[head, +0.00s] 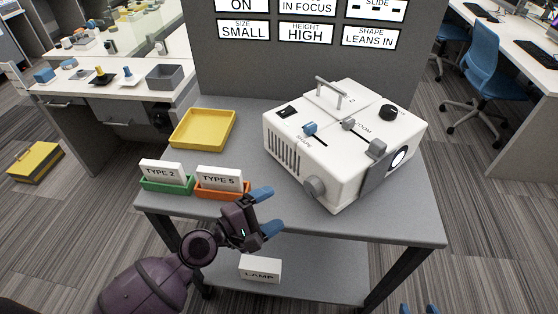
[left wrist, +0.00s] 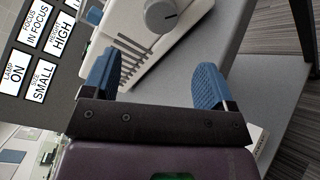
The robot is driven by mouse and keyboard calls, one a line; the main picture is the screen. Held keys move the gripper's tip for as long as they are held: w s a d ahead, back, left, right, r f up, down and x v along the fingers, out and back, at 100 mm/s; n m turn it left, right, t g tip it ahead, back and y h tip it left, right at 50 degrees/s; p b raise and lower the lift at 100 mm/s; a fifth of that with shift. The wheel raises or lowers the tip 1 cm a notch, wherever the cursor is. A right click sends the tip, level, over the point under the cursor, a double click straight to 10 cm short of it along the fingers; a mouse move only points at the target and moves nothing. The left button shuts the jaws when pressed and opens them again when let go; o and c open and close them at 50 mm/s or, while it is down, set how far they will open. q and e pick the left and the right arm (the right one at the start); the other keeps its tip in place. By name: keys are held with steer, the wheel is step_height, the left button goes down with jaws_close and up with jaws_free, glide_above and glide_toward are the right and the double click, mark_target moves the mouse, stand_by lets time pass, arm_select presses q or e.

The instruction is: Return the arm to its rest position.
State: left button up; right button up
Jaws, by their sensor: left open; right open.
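My left arm comes in from the lower left in the head view. Its gripper (head: 266,211) is open and empty, with blue fingers apart in front of the grey table's (head: 390,220) front edge. In the left wrist view, the open gripper (left wrist: 155,78) has nothing between its fingers; the white projector-like device (left wrist: 135,30) is beyond them. That device (head: 320,165) stands on the table, to the right of and behind the gripper. Two blue tips of my right gripper (head: 418,309) show at the bottom edge, apart; the rest is out of view.
A green tray (head: 165,187) with a TYPE 2 box and an orange tray (head: 222,192) with a TYPE 5 box stand close behind my left gripper. A yellow tray (head: 203,128) is empty. A LAMP box (head: 260,268) lies on the lower shelf.

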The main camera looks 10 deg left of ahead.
arm_select(q)
steer(key=s+a+f+m+g+y, duration=0.35)
steer(key=s+a+m+y, duration=0.35)
steer(key=s+a, duration=0.3)
steer(key=s+a+f+m+g+y, duration=0.2)
steer(key=s+a+m+g+y, duration=0.3)
steer(key=s+a+m+y, duration=0.4)
steer(key=w+f+t+h, duration=0.3)
steer(key=w+f+t, duration=0.2)
steer(key=f+t, duration=0.3)
steer(key=shift+w+a+f+n, duration=0.15)
steer(key=shift+a+f+n, duration=0.2)
steer(key=shift+f, duration=0.45)
